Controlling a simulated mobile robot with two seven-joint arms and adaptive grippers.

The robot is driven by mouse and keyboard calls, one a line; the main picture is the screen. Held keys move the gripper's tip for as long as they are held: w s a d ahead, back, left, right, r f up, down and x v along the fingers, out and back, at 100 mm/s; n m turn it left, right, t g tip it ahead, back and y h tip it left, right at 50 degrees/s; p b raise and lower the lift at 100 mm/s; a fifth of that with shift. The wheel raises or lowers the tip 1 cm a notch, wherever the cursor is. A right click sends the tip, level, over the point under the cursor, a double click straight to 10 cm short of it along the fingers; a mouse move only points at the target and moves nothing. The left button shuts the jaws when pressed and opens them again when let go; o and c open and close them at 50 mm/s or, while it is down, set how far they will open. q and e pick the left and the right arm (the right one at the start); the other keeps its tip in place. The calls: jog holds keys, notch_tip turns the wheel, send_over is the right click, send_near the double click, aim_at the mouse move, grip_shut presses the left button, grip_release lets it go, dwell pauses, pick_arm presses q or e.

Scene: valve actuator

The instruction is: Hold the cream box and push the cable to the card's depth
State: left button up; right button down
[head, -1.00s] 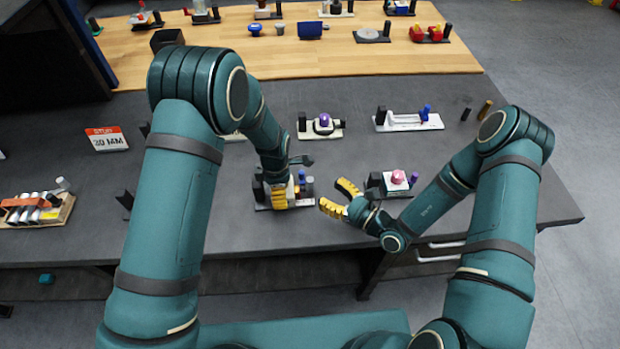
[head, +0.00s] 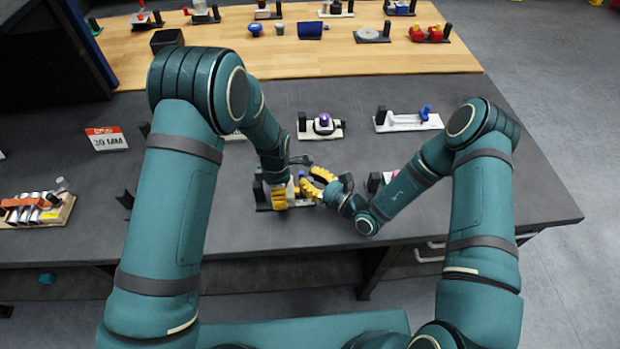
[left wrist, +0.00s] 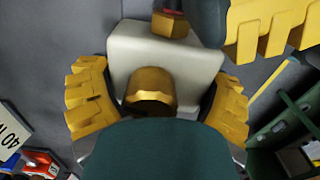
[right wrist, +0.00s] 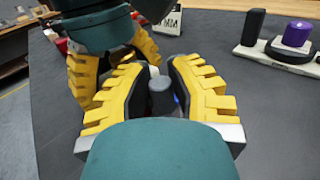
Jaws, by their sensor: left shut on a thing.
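My left gripper (head: 279,196) is shut on the cream box (left wrist: 190,68), one yellow finger on each side in the left wrist view. A round brass fitting (left wrist: 150,90) is on the box's near face, and a brass hex fitting with a red collar (left wrist: 170,24) is at its top edge. My right gripper (head: 311,182) is open beside the box. In the right wrist view its fingers stand either side of a dark grey cylinder (right wrist: 162,95); contact cannot be told. No cable shows clearly. A red-topped card (head: 107,138) stands left on the table, its number blurred.
A purple-knobbed fixture (head: 323,124) and a white slide fixture (head: 408,121) stand behind the grippers. A pink-topped fixture is partly hidden by my right arm. A tray of cylinders (head: 35,210) lies far left.

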jog(key=shift+a, duration=0.4)
jog(key=c, duration=0.8)
grip_release()
jog(key=shift+c, duration=0.2)
jog(key=v, duration=1.2)
jog(key=shift+d, duration=0.1)
pick_arm(q)
jog(key=o, duration=1.1)
